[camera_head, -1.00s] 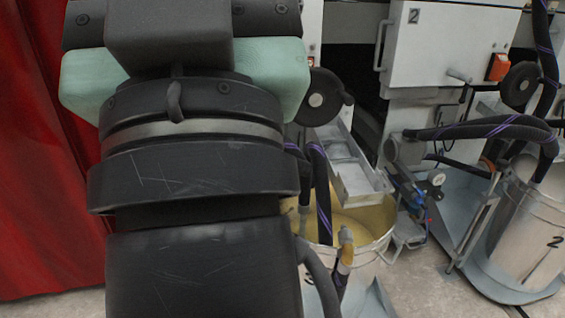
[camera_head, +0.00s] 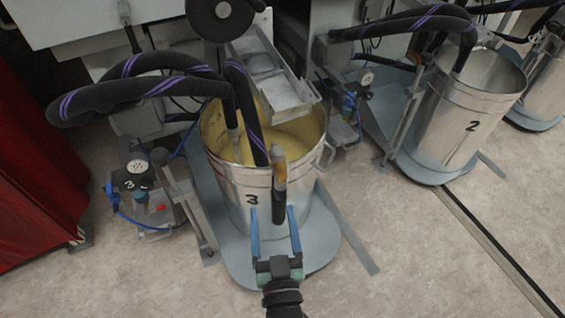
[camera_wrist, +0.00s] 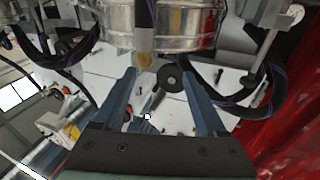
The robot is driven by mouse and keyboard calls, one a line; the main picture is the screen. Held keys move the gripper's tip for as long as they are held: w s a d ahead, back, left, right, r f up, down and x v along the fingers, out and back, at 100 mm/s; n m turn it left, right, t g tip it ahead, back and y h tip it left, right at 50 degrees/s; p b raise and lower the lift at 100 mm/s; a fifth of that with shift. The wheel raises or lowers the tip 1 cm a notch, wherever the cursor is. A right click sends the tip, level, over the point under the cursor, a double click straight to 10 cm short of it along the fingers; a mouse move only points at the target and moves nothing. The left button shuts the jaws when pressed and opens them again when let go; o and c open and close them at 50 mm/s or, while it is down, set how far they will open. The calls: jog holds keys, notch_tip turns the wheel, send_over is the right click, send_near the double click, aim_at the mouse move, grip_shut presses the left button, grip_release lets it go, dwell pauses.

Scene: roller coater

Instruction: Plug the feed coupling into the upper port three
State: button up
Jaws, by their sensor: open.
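A hose-end fitting with a tan and grey top and a black lower part (camera_head: 279,180) stands at the near rim of drum 3, and looks like the feed coupling. It also shows in the wrist view, with a tan tip (camera_wrist: 144,58). My gripper (camera_head: 272,210) has two long blue fingers, spread open, in front of the drum. The fitting's lower end appears between the fingertips, but contact cannot be told. The wrist view shows the open fingers (camera_wrist: 160,78) with nothing clamped. I cannot identify upper port three in either view.
The metal drum marked 3 (camera_head: 235,185) stands on a grey base plate (camera_head: 240,265), with black hoses (camera_head: 150,85) arching into it. A regulator unit (camera_head: 137,180) is left of it. Drum 2 (camera_head: 470,125) is right. A red curtain (camera_head: 35,180) hangs far left. The front floor is clear.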

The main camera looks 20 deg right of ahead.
jog(key=g, duration=0.1)
send_near(281, 194)
jog(key=v, duration=0.3)
jog(key=shift+m+h, duration=0.3)
jog(key=b+x, duration=0.1)
jog(key=x, duration=0.1)
jog(key=b+x, duration=0.1)
jog(key=x, duration=0.2)
jog(key=b+x, duration=0.2)
jog(key=x, duration=0.1)
jog(key=shift+a+f, duration=0.1)
jog(key=shift+f, duration=0.2)
jog(key=shift+b+x, duration=0.75)
jog(key=shift+x, duration=1.6)
jog(key=shift+a+r, duration=0.15)
grip_shut()
jog(key=shift+r, duration=0.1)
